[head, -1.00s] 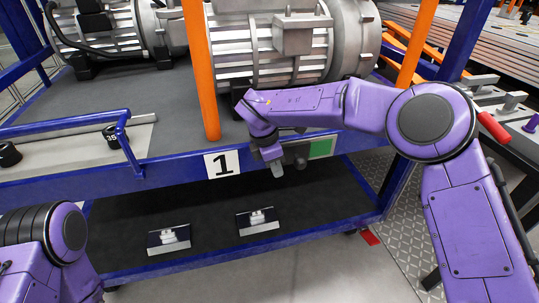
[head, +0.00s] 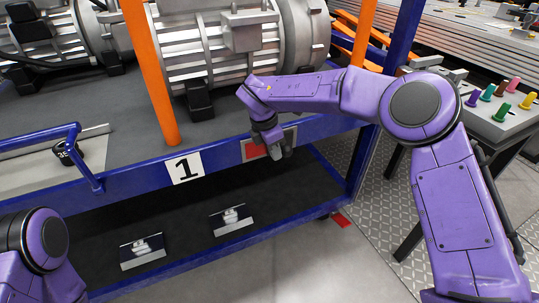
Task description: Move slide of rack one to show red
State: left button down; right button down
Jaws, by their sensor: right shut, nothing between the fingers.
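The rack one label (head: 184,168), a white plate with a black 1, is on the front blue beam of the rack. To its right on the same beam is the slide indicator, which shows a red field (head: 257,151) at its left part. My right gripper (head: 279,153) is shut and empty in front of the indicator, at the slide's right side, and hides part of it. Whether it touches the slide I cannot tell. My left arm (head: 40,245) shows at the lower left; its gripper is out of view.
A large grey motor (head: 225,45) stands on the rack's upper deck between orange posts (head: 150,75). The lower shelf (head: 185,220) holds two small labelled plates. A table with coloured pegs (head: 500,100) stands at right. Bare floor lies in front.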

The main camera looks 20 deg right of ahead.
jog(key=shift+w+d, duration=0.15)
jog(key=shift+d, duration=0.6)
jog(key=a+f+b, duration=0.2)
jog(key=a, duration=0.2)
jog(key=p+v, duration=0.1)
jog(key=v, duration=1)
jog(key=shift+s, duration=0.35)
